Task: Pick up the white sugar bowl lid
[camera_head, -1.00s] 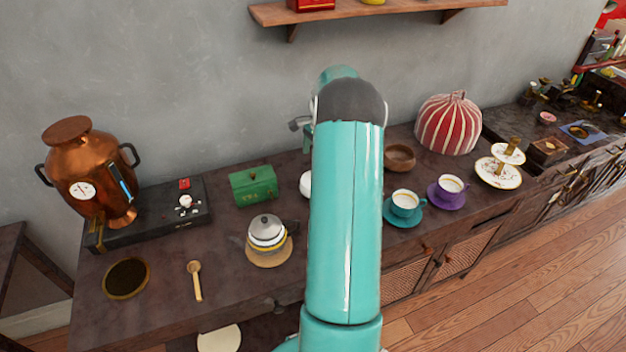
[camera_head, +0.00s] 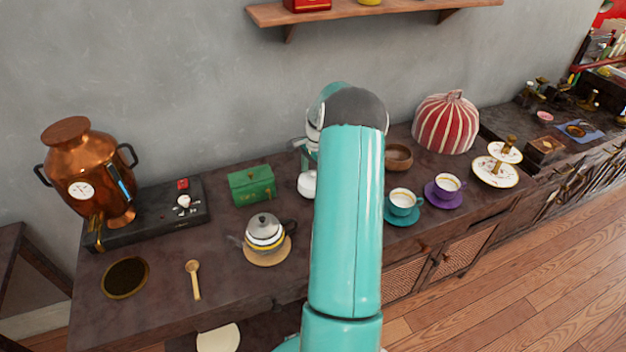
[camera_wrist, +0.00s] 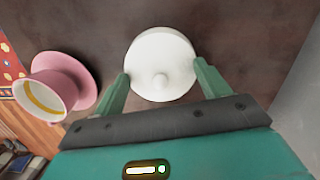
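The white sugar bowl lid (camera_wrist: 160,55) shows from above in the wrist view as a round white disc with a small knob. The white sugar bowl (camera_head: 307,185) stands on the counter in the head view, partly hidden behind my arm. My gripper (camera_wrist: 161,70) is open and empty, its two green fingers apart on the left and right of the lid's near half. I cannot tell whether the fingertips are level with the lid or above it. In the head view my arm hides most of the gripper.
A pink cup on a saucer (camera_wrist: 82,65) is left of the lid in the wrist view. On the counter are a green box (camera_head: 252,185), a teapot (camera_head: 264,232), a teal cup (camera_head: 403,203), a purple saucer (camera_head: 443,200) and a brown bowl (camera_head: 398,158). A wall shelf (camera_head: 370,16) hangs above.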

